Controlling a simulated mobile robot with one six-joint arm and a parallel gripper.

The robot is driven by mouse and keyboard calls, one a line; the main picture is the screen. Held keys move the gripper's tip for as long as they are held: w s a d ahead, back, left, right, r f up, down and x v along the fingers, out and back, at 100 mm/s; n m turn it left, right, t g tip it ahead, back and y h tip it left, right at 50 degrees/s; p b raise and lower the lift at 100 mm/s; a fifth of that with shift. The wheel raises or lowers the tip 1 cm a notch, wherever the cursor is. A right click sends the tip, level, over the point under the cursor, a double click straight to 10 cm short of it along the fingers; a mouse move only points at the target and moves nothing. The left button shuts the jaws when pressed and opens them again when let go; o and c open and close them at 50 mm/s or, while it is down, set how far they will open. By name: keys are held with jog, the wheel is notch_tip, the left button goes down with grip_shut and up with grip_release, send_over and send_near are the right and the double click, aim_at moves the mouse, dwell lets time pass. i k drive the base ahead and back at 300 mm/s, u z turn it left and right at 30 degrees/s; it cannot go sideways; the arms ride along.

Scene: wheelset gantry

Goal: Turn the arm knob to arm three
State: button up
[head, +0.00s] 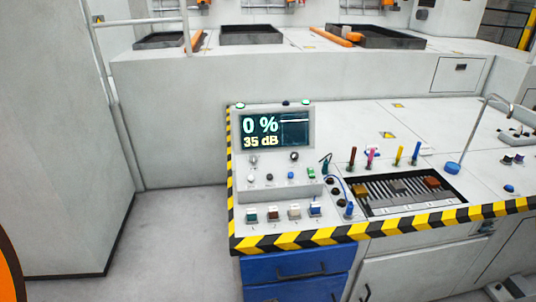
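A light grey control console (318,145) stands on the near left part of a bench. Its display (274,132) reads 0 % and 35 dB. Below the display are two small round knobs, a pale one (253,160) at the left and a dark one (294,156) at the right. Their labels are too small to read, so I cannot tell which is the arm knob or where it points. My gripper is not in view.
Below the knobs are small controls, including a green one (311,173), and coloured switches, including a blue one (315,209). A dark slotted tray (375,205) and upright coloured pens (370,157) stand to the right. Striped edging (330,236) borders the bench; floor (180,235) is clear at left.

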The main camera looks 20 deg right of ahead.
aim_at(253, 159)
jog(key=z, duration=0.75)
jog(key=k, duration=1.25)
jog(key=u, duration=0.4)
jog(key=i, duration=1)
jog(key=z, duration=0.05)
